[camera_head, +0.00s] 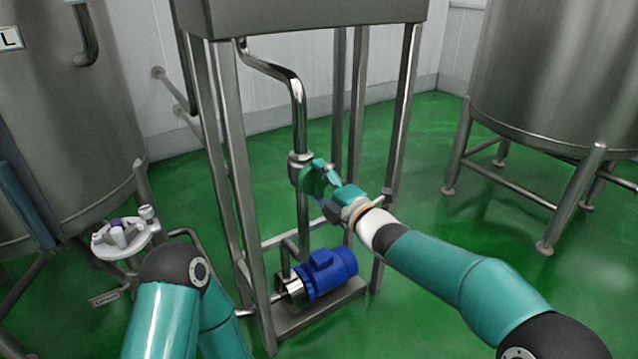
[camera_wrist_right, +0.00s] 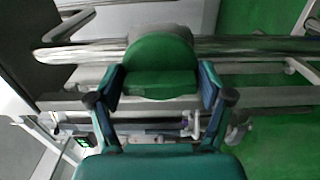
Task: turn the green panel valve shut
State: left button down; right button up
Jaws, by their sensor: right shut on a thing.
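The green panel valve (camera_head: 311,181) sits on the vertical steel pipe under the steel box, partly hidden by my right gripper (camera_head: 327,180). In the right wrist view its rounded green handle (camera_wrist_right: 160,62) is between the two fingers of my right gripper (camera_wrist_right: 161,84), one finger against each side. The gripper is shut on the handle. The shiny pipe runs across behind the handle in that view. The handle's exact turn angle is hard to tell. My left arm shows at the lower left of the head view, but its gripper is not in view.
A blue pump motor (camera_head: 328,272) stands low inside the steel frame (camera_head: 232,170), whose legs surround the pipe. A round white plate with a purple handle (camera_head: 118,232) is at the left. Large steel tanks stand left and right (camera_head: 560,70).

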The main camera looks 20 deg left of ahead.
jog(key=shift+f+m, duration=0.15)
jog(key=shift+m, duration=0.25)
jog(key=m+p, duration=0.2)
jog(key=m, duration=0.1)
jog(key=shift+m, duration=0.3)
jog(key=m+p, duration=0.2)
jog(key=m, duration=0.2)
jog(key=shift+m, duration=0.3)
jog(key=m+p, duration=0.3)
jog(key=m, duration=0.2)
jog(key=shift+f+m+p, duration=0.1)
jog(key=shift+m+p, duration=0.55)
jog(key=shift+m, duration=1.35)
jog(key=shift+d, duration=0.1)
jog(key=o, duration=1)
